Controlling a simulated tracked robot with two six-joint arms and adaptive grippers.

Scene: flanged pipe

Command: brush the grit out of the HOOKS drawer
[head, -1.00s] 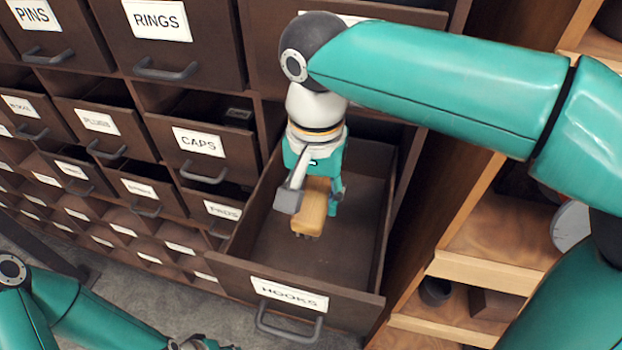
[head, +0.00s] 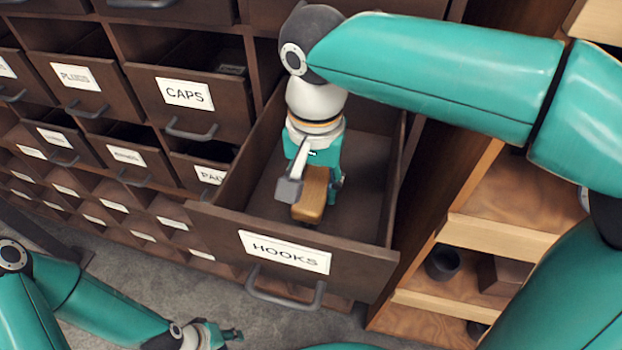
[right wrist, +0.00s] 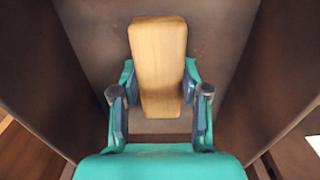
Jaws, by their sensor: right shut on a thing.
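The HOOKS drawer (head: 290,250) is pulled out, its labelled front towards me. My right gripper (head: 314,186) is down inside it, shut on the wooden block of a brush (head: 311,196). In the right wrist view the block (right wrist: 158,65) stands between the two fingers (right wrist: 158,95). The bristles are mostly hidden under the block, and I cannot tell whether they touch the drawer floor (head: 356,205). I cannot make out any grit. My left gripper (head: 222,336) is empty at the bottom left, outside the drawer, with its fingers too small to judge.
Left of the drawer is a cabinet of several labelled drawers, CAPS (head: 188,95) and PLUGS (head: 75,77) among them, some partly open. Wooden shelves (head: 500,230) with a dark cup (head: 443,262) stand at the right. The drawer walls close in around my right gripper.

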